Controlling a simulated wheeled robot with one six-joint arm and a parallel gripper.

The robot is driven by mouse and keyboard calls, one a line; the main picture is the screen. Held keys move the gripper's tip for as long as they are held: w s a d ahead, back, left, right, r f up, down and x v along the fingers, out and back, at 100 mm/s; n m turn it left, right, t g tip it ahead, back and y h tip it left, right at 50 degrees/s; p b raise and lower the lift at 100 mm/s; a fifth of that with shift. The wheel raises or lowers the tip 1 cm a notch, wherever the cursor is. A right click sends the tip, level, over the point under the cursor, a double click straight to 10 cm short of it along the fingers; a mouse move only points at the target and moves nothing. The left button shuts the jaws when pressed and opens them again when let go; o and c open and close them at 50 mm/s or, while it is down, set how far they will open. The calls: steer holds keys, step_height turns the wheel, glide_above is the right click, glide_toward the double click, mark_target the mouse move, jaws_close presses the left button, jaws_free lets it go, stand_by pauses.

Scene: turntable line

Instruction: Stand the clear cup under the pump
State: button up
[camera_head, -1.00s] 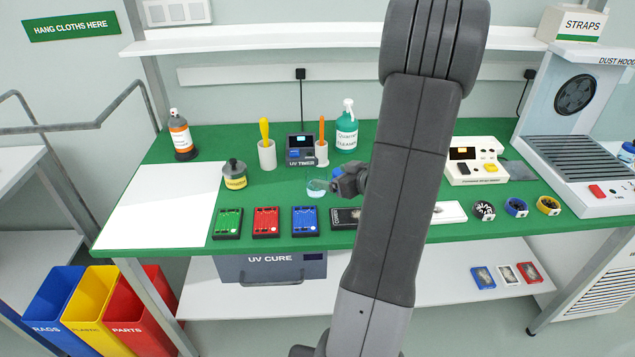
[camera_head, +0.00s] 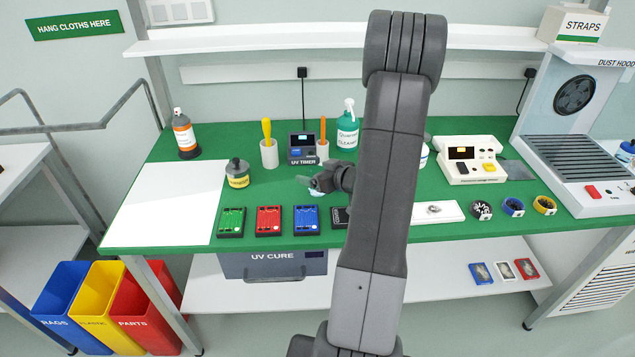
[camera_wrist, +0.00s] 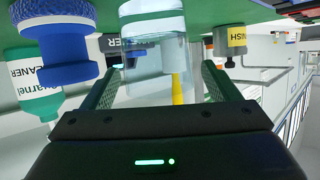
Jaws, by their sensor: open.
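The clear cup (camera_wrist: 150,65) stands on the green bench top, which is at the top of the wrist view. It appears between the two spread fingers of my gripper (camera_wrist: 160,72), with gaps at both sides. In the head view my gripper (camera_head: 312,184) covers most of the cup (camera_head: 317,193); only a pale bluish part shows. A teal cleaner bottle with a white pump head (camera_head: 348,112) stands behind, towards the back of the bench. It also shows at the left of the wrist view (camera_wrist: 30,85).
A blue ribbed object (camera_wrist: 62,50) is close left of my gripper in the wrist view. A varnish jar (camera_head: 236,172), UV timer (camera_head: 302,147) and tool holder (camera_head: 269,153) stand nearby. Red (camera_head: 268,221) and blue (camera_head: 306,220) trays line the front. A white mat (camera_head: 165,203) lies left.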

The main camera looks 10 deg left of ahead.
steer(key=shift+c, duration=0.4)
steer(key=c, duration=1.1)
steer(key=shift+r, duration=0.2)
steer(key=f+b+v, duration=0.1)
steer(key=b+v, duration=0.1)
steer(key=v, duration=0.4)
steer(key=f+b+v, duration=0.1)
steer(key=b+v, duration=0.1)
steer(key=v, duration=0.4)
steer(key=d+f+b+v, duration=0.1)
steer(key=b+v, duration=0.1)
steer(key=v, duration=0.3)
steer(key=shift+s+d+f, duration=0.1)
steer(key=shift+s+d, duration=0.3)
steer(key=shift+s, duration=0.15)
